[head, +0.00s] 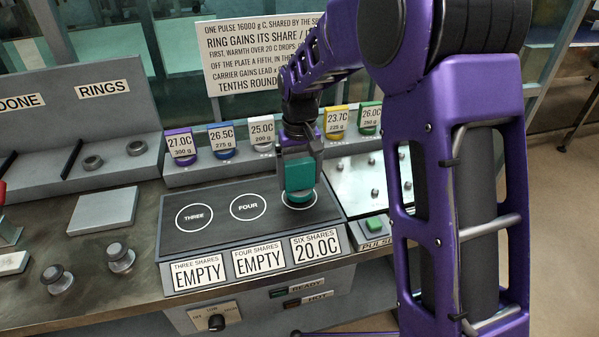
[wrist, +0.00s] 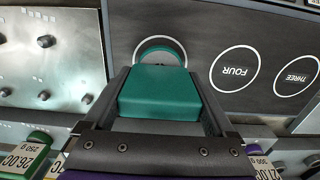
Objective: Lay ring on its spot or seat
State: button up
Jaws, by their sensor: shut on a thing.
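My gripper (head: 299,190) is shut on a teal block (head: 299,174), which sits over the right-hand printed circle of the dark plate (head: 225,205). In the wrist view the teal block (wrist: 160,95) fills the space between my two fingers. A rounded teal edge (wrist: 160,51) shows beyond it inside the white circle. I cannot tell whether it touches the plate.
The THREE (head: 194,217) and FOUR (head: 248,206) circles are bare, with EMPTY labels; the third label reads 20.0C. Labelled coloured pieces (head: 222,141) stand in a row behind the plate. Grey knobbed pieces (head: 120,258) stand on the bench at left. A pegged metal plate (head: 372,180) lies right.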

jog(key=shift+f, duration=0.45)
dwell(0.3)
jog(key=o, duration=1.5)
notch_tip(320, 180, up, 17)
jog(key=shift+r+p, duration=0.2)
jog(key=shift+p, duration=0.65)
